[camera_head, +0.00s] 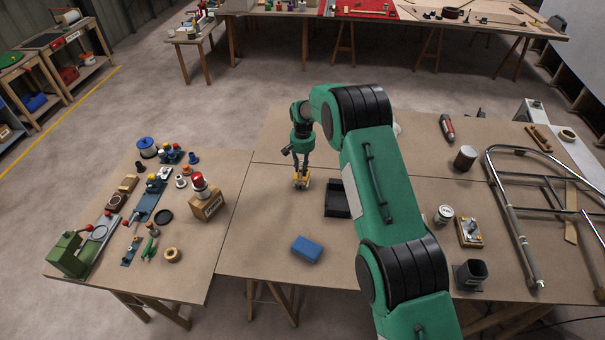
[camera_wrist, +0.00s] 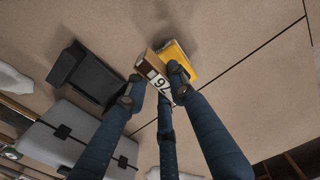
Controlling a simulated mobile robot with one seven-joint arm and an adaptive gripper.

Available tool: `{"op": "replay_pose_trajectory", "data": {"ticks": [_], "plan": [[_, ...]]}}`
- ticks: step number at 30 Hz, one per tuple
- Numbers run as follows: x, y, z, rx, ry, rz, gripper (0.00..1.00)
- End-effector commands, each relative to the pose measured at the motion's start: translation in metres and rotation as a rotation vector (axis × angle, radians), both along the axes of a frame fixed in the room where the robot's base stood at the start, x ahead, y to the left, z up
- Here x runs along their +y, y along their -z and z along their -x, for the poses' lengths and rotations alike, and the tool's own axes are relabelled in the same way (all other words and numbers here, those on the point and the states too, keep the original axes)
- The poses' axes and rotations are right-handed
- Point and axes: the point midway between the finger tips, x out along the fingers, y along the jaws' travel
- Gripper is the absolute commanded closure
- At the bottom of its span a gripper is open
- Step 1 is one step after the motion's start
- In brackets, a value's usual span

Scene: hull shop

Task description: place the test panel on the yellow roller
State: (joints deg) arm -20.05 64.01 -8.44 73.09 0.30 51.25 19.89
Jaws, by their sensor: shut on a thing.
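The test panel appears to be a small brown block with a white face marked with dark digits (camera_wrist: 154,75), in the wrist view. My gripper (camera_wrist: 158,94) is shut on it between dark blue fingers, which hide part of it. The yellow roller (camera_wrist: 179,60) is right behind the panel in that view, partly covered by a fingertip. I cannot tell whether panel and roller touch. In the head view my gripper (camera_head: 301,171) points down low over the table, with the yellow roller (camera_head: 305,184) at its fingertips. The panel is too small to make out clearly there.
A black open tray (camera_head: 337,212) is just right of my gripper. A blue block (camera_head: 307,249) lies nearer the front. A left table holds a red-topped lamp on a box (camera_head: 207,205) and several tools. The brown tabletop (camera_head: 262,215) left of my gripper is clear.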

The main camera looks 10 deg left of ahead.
Motion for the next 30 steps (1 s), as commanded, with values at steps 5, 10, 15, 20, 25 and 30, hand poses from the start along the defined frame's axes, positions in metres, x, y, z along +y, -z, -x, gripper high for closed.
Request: {"op": "replay_pose_trajectory", "data": {"ticks": [5,10,15,20,25,30], "plan": [[0.0,0.017,0.001,0.002,0.0,0.001,0.96],[0.0,0.03,0.0,0.001,0.0,0.0,0.96],[0.0,0.033,0.0,0.0,0.0,0.0,0.96],[0.0,0.033,0.001,0.0,0.0,0.0,0.96],[0.0,0.037,0.001,0.0,0.0,0.0,0.96],[0.0,0.036,0.001,0.001,0.0,0.0,0.58]]}}
